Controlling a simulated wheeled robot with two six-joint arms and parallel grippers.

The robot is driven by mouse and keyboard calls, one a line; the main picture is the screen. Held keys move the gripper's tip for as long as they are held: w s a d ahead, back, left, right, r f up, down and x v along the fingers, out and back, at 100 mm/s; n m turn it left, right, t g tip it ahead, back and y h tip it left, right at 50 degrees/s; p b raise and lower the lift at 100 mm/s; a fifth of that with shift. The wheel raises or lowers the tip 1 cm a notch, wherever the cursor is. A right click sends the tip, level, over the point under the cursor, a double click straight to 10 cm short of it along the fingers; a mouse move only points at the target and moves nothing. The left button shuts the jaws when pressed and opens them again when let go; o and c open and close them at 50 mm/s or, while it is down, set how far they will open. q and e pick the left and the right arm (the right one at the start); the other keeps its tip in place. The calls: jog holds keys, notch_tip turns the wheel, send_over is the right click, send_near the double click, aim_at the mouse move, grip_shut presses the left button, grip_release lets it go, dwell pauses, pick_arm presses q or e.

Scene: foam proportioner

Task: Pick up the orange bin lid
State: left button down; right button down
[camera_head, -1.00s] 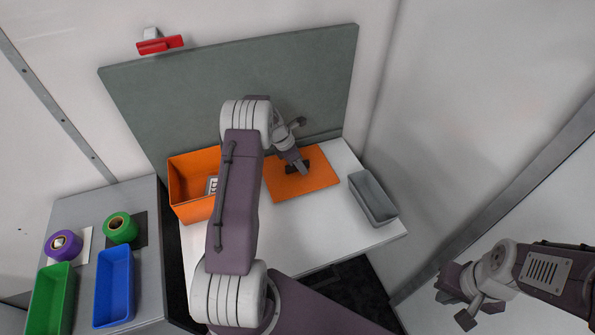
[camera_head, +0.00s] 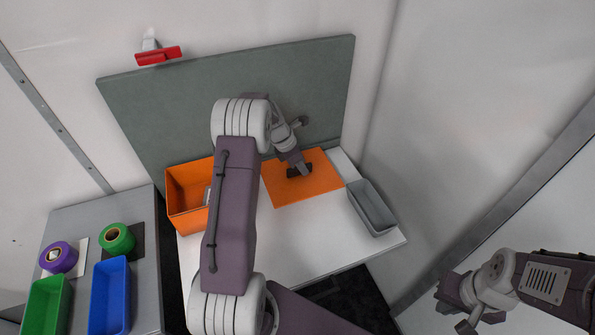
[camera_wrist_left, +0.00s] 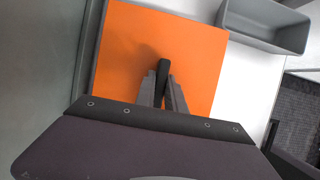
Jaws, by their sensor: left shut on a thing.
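The orange bin lid (camera_head: 312,192) is a flat orange square with a dark bar handle (camera_head: 301,170) in its middle. It shows over the back of the white table in the head view and fills much of the left wrist view (camera_wrist_left: 160,40). My left gripper (camera_head: 295,166) is shut on the handle, from above; its fingers (camera_wrist_left: 163,90) close around the dark handle in the wrist view. The lid appears slightly raised, but the gap beneath is not clear. My right gripper (camera_head: 458,304) is at the lower right, away from the table; its fingers are unclear.
An open orange bin (camera_head: 187,216) stands left of the lid, partly behind my left arm. A grey bin (camera_head: 372,210) sits close by the lid's right edge. A grey-green panel (camera_head: 180,115) stands behind. The white table front (camera_head: 300,240) is clear. Blue (camera_head: 110,295) and green bins stand left.

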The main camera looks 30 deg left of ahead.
pick_arm(q)
jog(key=s+d+r, duration=0.1)
jog(key=d+r, duration=0.1)
jog(key=s+d+r, duration=0.1)
jog(key=s+d, duration=0.1)
jog(key=d, duration=0.1)
jog(key=s+d+r, duration=0.1)
jog(key=d+r, duration=0.1)
jog(key=d, duration=0.1)
jog(key=shift+s+d+r, duration=0.1)
jog(key=shift+s+r, duration=0.15)
jog(key=shift+r, duration=0.05)
jog(key=shift+s, duration=0.1)
